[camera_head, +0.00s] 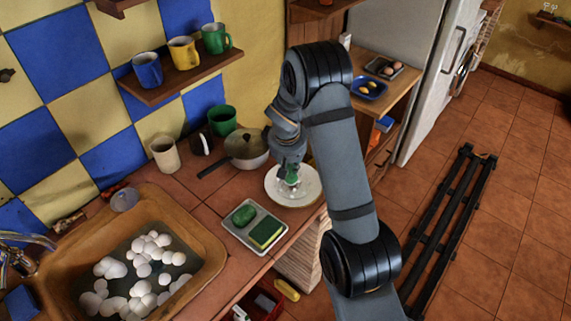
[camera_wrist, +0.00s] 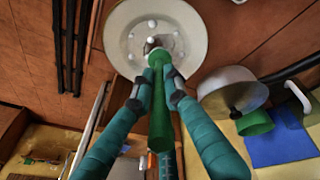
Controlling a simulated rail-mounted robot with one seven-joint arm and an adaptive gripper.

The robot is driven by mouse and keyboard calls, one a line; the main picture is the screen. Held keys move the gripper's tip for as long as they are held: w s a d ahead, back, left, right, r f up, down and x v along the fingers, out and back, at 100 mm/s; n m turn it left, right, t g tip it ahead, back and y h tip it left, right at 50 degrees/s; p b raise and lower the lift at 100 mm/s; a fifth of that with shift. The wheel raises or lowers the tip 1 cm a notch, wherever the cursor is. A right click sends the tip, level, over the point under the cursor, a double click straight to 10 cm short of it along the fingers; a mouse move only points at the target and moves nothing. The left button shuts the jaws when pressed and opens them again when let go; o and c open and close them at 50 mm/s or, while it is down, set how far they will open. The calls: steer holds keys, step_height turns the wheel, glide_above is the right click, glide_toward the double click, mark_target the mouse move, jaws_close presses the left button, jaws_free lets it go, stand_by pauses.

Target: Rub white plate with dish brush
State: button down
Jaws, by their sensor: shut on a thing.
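The white plate (camera_head: 311,192) lies on the tiled counter near its right edge, to the right of the pot. In the wrist view the plate (camera_wrist: 194,22) fills the top middle. My gripper (camera_head: 289,168) is above the plate, pointing down. In the wrist view its two fingers (camera_wrist: 156,92) are closed on the green handle of the dish brush (camera_wrist: 161,110). The brush head is at the plate's middle, partly hidden by the handle; whether it touches the surface I cannot tell. Several small white blobs, perhaps foam, show around it. In the head view the green brush (camera_head: 292,177) shows below my gripper.
A lidded pot (camera_head: 247,148) stands just left of the plate. A tray (camera_head: 232,232) with a green sponge and a green oval item is in front. A sink (camera_head: 205,262) with white foam is at left. Cups (camera_head: 165,154) stand at the wall; more are on a shelf (camera_head: 190,76).

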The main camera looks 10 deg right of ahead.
steer(key=shift+s+d+b, duration=0.7)
steer(key=shift+s+d, duration=0.85)
steer(key=shift+s, duration=0.15)
steer(key=w+a+p, duration=0.2)
steer(key=a, duration=0.1)
steer(key=shift+w+a+r, duration=0.1)
steer(key=shift+w+a, duration=0.05)
steer(key=shift+w, duration=0.1)
steer(key=s+d+r+p, duration=0.2)
steer(key=s+r, duration=0.1)
steer(key=r, duration=0.5)
steer(key=shift+d+p, duration=0.2)
steer(key=shift+p, duration=0.1)
steer(key=shift+f, duration=0.1)
